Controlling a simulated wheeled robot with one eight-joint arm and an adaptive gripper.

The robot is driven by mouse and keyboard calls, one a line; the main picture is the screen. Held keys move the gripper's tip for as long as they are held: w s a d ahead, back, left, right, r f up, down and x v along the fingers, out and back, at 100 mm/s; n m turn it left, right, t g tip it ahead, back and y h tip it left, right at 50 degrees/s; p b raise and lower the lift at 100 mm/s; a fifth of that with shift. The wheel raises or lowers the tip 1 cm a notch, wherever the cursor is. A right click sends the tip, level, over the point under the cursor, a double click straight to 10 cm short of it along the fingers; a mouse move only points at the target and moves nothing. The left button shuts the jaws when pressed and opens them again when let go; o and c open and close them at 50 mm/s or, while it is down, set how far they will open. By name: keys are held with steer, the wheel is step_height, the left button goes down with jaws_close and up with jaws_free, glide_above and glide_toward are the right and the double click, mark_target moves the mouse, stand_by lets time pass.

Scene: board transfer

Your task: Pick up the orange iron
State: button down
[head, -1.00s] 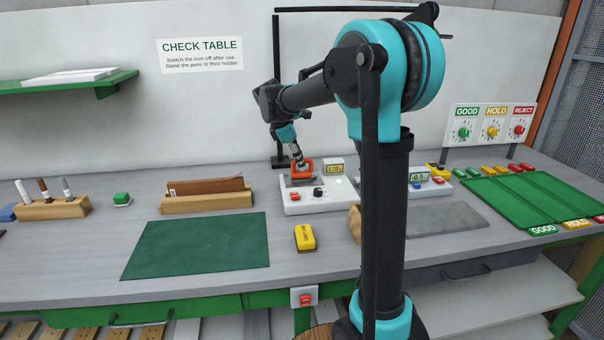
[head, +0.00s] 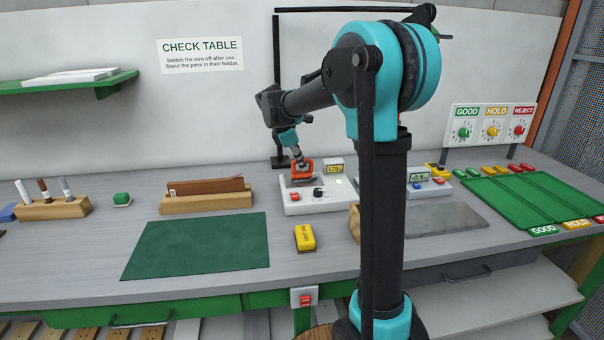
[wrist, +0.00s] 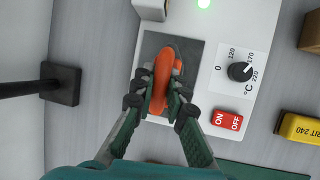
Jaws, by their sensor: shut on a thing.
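The orange iron (head: 303,168) is at the white heating station (head: 320,202) on the bench, in the head view. In the wrist view the iron (wrist: 163,78) is over the station's dark grey plate (wrist: 187,50). My gripper (wrist: 160,100) is shut on the iron's orange handle, one finger on each side. In the head view my gripper (head: 300,158) reaches down to it from above. I cannot tell whether the iron touches the plate. The iron's underside is hidden.
The station has a temperature dial (wrist: 241,71) and a red ON/OFF switch (wrist: 227,120). A black post (wrist: 60,83) rises nearby. A yellow block (head: 305,237) and a green mat (head: 198,245) lie in front. A wooden rack (head: 207,203) stands left.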

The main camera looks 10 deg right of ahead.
steer(key=shift+r, duration=0.1)
step_height(320, 180, up, 20)
stand_by(0.6)
steer(key=c, duration=2.1)
jaws_free()
jaws_close()
steer(key=shift+a, duration=0.1)
